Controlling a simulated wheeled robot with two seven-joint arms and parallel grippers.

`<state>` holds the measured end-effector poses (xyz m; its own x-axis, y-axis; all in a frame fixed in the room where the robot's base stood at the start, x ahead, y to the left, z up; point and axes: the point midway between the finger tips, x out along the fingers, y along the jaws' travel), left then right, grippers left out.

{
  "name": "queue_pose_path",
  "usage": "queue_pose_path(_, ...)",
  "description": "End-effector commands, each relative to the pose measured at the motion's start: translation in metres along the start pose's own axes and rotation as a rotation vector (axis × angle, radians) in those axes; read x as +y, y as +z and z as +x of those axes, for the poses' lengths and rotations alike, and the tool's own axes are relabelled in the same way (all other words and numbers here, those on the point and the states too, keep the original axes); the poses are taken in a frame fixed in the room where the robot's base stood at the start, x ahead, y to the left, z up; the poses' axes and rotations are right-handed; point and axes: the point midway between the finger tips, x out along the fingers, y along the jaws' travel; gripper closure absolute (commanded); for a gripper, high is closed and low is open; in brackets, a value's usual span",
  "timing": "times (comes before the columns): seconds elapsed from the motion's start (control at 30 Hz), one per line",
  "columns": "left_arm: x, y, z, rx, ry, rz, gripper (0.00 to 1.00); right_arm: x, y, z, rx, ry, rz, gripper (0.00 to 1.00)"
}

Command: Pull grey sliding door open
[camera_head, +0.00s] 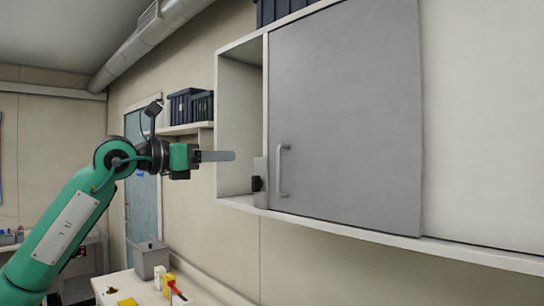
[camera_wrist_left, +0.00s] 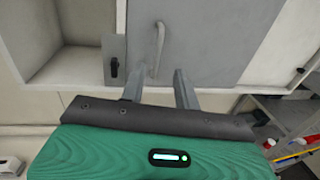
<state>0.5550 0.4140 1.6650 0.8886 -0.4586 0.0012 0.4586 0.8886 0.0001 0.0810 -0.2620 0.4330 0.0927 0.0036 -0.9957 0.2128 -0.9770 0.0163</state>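The grey sliding door (camera_head: 345,115) covers the middle of a wall cabinet. Its pale vertical bar handle (camera_head: 282,170) is near the door's lower left edge. In the left wrist view the handle (camera_wrist_left: 157,50) shows above and between the two finger ends, against the grey door (camera_wrist_left: 205,35). My left gripper (camera_head: 233,156) is left of the handle and apart from it in the head view. In the left wrist view the left gripper (camera_wrist_left: 157,73) has its two fingers spread with nothing between them. My right gripper is in neither view.
A small plate with a black knob (camera_head: 257,184) sits left of the handle. The cabinet's left compartment (camera_head: 240,120) is open and looks empty. Dark crates (camera_head: 190,106) stand on a shelf further left. Below, a bench holds a grey box (camera_head: 151,259) and yellow items (camera_head: 169,284).

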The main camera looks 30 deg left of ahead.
Motion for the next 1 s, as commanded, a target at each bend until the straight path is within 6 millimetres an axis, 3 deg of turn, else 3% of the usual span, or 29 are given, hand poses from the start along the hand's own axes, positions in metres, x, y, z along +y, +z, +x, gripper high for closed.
queue_pose_path(0.17, 0.000, 0.004, 0.019, 0.003, -0.001, -0.001, 0.68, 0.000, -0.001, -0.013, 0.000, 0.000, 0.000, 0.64)
queue_pose_path(0.6, -0.001, 0.005, 0.108, 0.001, -0.003, -0.002, 0.68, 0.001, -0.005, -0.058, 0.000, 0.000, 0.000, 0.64)
queue_pose_path(0.8, -0.001, 0.002, 0.130, 0.001, -0.002, -0.002, 0.68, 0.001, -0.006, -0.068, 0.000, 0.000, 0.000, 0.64)
queue_pose_path(1.0, 0.000, 0.000, 0.137, 0.000, -0.001, -0.001, 0.68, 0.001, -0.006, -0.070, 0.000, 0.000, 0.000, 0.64)
